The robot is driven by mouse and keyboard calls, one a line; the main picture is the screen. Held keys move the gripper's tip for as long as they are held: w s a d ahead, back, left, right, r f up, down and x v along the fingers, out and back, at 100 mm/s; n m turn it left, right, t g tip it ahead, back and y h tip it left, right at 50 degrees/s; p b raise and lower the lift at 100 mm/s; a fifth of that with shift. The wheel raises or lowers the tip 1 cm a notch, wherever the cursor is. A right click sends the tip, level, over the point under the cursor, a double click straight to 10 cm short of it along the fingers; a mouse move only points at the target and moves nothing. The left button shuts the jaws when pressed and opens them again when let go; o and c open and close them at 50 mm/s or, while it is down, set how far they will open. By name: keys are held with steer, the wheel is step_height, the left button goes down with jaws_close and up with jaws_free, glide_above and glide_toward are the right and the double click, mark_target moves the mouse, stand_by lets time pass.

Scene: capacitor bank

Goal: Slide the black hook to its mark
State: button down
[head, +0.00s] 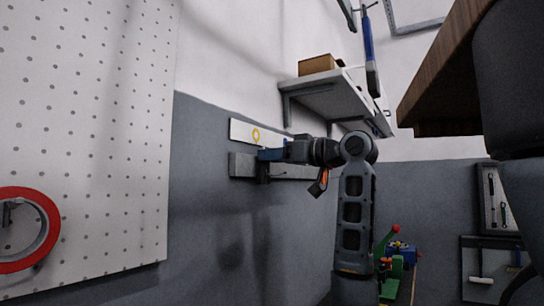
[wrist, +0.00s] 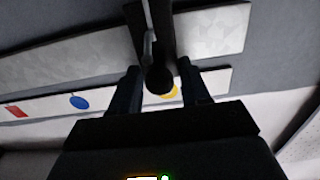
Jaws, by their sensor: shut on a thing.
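The black hook (head: 264,174) hangs on the grey rail on the wall, and in the wrist view the hook (wrist: 158,76) shows its dark knob end between my fingers. My gripper (head: 270,155) is at the rail, shut on the hook; in the wrist view the gripper's fingers (wrist: 161,93) stand on both sides of the knob. A white strip (head: 240,129) above the rail carries a yellow ring mark (head: 255,135). In the wrist view the yellow mark (wrist: 172,93) lies close by the knob, partly hidden behind it.
The grey rail (head: 241,165) runs along the wall to both sides of the hook. The wrist view also shows a blue mark (wrist: 79,102) and a red mark (wrist: 15,112) on the strip. A shelf (head: 335,90) juts out above right. A pegboard (head: 90,130) is at left.

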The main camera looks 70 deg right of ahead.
steer(key=c, duration=0.9)
jaws_free()
steer(key=shift+s, duration=0.15)
steer(key=b+v, duration=0.1)
steer(key=v, duration=0.6)
steer(key=shift+s+b, duration=0.3)
steer(key=shift+b, duration=0.05)
